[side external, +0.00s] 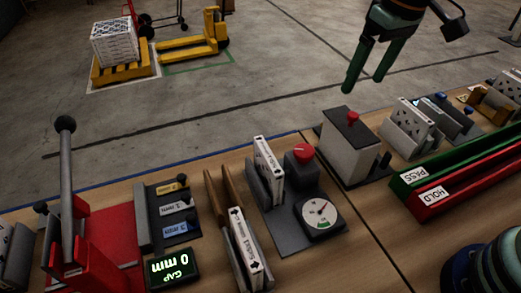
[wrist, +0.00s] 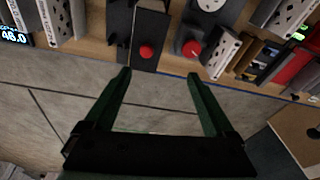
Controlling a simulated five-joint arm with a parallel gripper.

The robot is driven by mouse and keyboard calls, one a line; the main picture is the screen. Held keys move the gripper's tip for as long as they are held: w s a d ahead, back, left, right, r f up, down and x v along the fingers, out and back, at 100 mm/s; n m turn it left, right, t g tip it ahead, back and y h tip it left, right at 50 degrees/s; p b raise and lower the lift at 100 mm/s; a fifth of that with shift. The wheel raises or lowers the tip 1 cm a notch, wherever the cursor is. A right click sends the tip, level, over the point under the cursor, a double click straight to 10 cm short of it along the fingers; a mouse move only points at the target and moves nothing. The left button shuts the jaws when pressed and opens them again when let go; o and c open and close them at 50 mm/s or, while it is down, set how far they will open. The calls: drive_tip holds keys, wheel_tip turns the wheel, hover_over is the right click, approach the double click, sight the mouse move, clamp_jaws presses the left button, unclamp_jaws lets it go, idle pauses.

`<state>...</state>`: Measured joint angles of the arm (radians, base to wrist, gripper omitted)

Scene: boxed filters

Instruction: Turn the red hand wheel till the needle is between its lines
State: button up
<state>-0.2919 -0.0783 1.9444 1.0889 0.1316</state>
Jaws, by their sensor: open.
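The red hand wheel (side external: 303,151) sits on a dark block behind a round white dial (side external: 319,213). In the wrist view, the wheel (wrist: 192,48) lies beyond my right fingertip, with the dial (wrist: 210,3) cut off at the top edge. In the side view, the dial's thin needle appears to point up and right; its lines are too small to read. My gripper (side external: 363,86) is open and empty, high above the floor behind the bench, apart from the wheel. It also shows open in the wrist view (wrist: 159,73).
A grey box with a black top and red knob (side external: 352,116) stands right of the wheel. A white filter (side external: 268,164) stands upright just left of it. Green and red trays (side external: 470,165) lie at right. A lever press (side external: 66,190) stands at left.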

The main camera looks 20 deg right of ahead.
drive_tip(key=n+g, duration=0.1)
drive_tip(key=g, duration=0.1)
hover_over(305, 150)
wheel_tip(305, 150, down, 5)
drive_tip(key=shift+h, duration=0.3)
wheel_tip(305, 150, down, 12)
drive_tip(key=shift+r, duration=0.1)
drive_tip(key=c, duration=1.4)
